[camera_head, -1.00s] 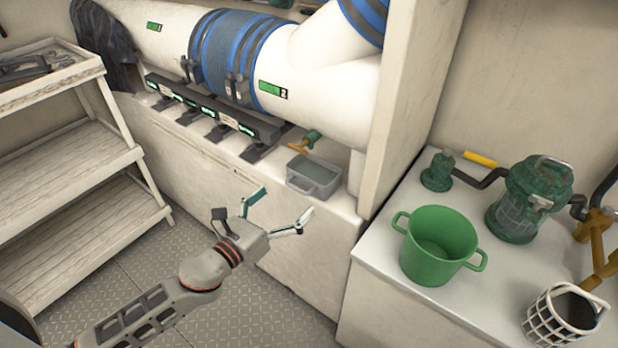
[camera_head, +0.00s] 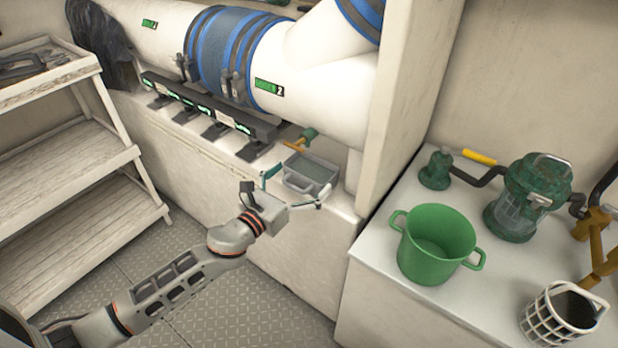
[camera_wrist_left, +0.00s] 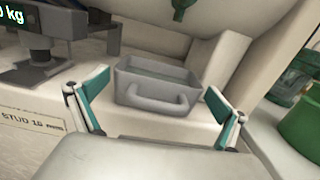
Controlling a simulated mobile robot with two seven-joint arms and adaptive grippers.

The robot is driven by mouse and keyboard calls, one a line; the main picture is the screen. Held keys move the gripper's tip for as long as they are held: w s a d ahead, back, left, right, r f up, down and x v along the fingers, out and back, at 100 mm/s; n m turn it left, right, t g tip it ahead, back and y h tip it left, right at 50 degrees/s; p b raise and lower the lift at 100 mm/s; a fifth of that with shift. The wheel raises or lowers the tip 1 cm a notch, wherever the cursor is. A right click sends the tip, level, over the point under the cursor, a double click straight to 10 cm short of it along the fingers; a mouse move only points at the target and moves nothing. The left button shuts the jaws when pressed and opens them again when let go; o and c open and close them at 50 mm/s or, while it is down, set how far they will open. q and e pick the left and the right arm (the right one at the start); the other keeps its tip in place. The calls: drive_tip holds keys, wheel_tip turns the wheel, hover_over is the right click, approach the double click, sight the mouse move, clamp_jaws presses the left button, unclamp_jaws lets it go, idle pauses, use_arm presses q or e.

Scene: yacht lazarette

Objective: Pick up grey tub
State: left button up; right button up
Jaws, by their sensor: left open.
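The grey tub (camera_head: 312,170) is a small open box with a handle on its near side. It stands on the white ledge beneath the big pipe, and it also shows in the left wrist view (camera_wrist_left: 158,88) with its handle facing me. My left gripper (camera_head: 295,187) is open just in front of the tub. In the left wrist view its two teal-padded fingers (camera_wrist_left: 158,104) stand apart, one to each side of the tub, with no clear contact. My right gripper is not in view.
A green-handled brass valve (camera_head: 300,140) is just behind the tub. A dark rack with green displays (camera_head: 205,113) lies to its left, and a white post (camera_head: 408,100) rises to its right. A green bucket (camera_head: 437,243) stands on the right counter.

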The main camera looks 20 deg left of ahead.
use_arm(q)
drive_tip(key=c, duration=1.5)
